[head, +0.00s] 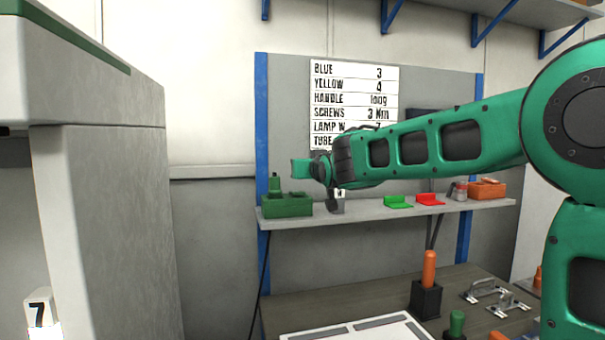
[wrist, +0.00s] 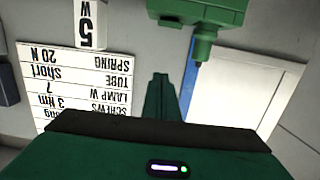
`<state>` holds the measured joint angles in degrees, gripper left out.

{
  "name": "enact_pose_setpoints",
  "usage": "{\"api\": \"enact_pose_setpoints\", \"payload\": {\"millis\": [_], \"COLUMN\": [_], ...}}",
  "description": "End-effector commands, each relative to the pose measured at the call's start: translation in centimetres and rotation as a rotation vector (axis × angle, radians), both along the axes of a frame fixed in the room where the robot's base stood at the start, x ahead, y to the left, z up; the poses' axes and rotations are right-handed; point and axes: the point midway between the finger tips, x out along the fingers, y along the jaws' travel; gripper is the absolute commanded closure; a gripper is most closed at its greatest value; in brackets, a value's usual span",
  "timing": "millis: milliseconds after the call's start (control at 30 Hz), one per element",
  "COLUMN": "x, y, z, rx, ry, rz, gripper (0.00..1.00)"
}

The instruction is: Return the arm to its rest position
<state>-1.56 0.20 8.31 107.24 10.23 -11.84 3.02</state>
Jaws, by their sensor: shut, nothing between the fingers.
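My green arm reaches from the right across the head view, held out level in front of the back panel. My gripper (head: 300,168) is at its left end, above the shelf and near the green box (head: 287,206). In the wrist view its fingers (wrist: 168,82) point away from me, together and with nothing held. The wrist view is upside down and shows the green box (wrist: 198,12), the list sign (wrist: 88,85) and a white tag marked 5 W (wrist: 88,25).
The shelf (head: 365,214) carries a green bracket (head: 398,202), a red bracket (head: 430,199) and an orange bin (head: 487,189). Below, the workbench (head: 390,292) holds an orange-handled tool (head: 429,268) in a black holder and metal handles (head: 484,290). A grey cabinet (head: 105,200) stands at left.

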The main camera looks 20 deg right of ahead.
Motion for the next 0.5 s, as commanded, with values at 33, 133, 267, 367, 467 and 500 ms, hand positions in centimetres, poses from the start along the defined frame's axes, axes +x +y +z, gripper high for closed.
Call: {"api": "enact_pose_setpoints", "payload": {"millis": [33, 133, 267, 367, 467, 500], "x": [0.0, 0.0, -0.3, -1.5, -4.0, -5.4], "y": [0.0, 0.0, -0.5, -2.3, -5.7, -7.2], "z": [0.0, 0.0, -0.4, -1.9, -5.0, -6.5], "rx": [0.0, 0.0, -0.002, -0.006, -0.011, -0.011], "ry": [0.0, 0.0, 0.013, 0.069, 0.177, 0.232], "rz": [0.0, 0.0, -0.007, -0.035, -0.085, -0.108], "gripper": [1.0, 1.0, 1.0, 1.0, 1.0, 1.0]}}
